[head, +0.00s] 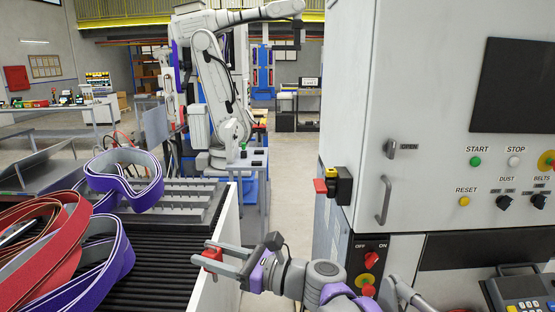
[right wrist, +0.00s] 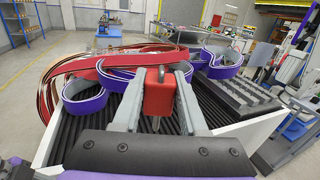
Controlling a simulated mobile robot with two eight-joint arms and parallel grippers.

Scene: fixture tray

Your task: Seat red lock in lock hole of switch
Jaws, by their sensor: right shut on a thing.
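The red lock (head: 212,259) is between the fingers of my right gripper (head: 222,262), which is shut on it. In the right wrist view the red lock (right wrist: 159,92) sits between the two grey fingers of my right gripper (right wrist: 162,100), with a metal part toward the palm. The switch (head: 371,262), a red knob on a dark panel marked OFF and ON, is on the cabinet to the right. The held lock is well left of the switch and apart from it. I cannot make out the lock hole. My left gripper is not in view.
A conveyor (head: 165,262) with a white side wall (head: 222,232) is left of my right gripper. Red belts (head: 38,250) and purple belts (head: 125,180) lie on it. The large cabinet (head: 425,120) has handles and a red-and-yellow part (head: 326,184) projecting left. Open floor lies between.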

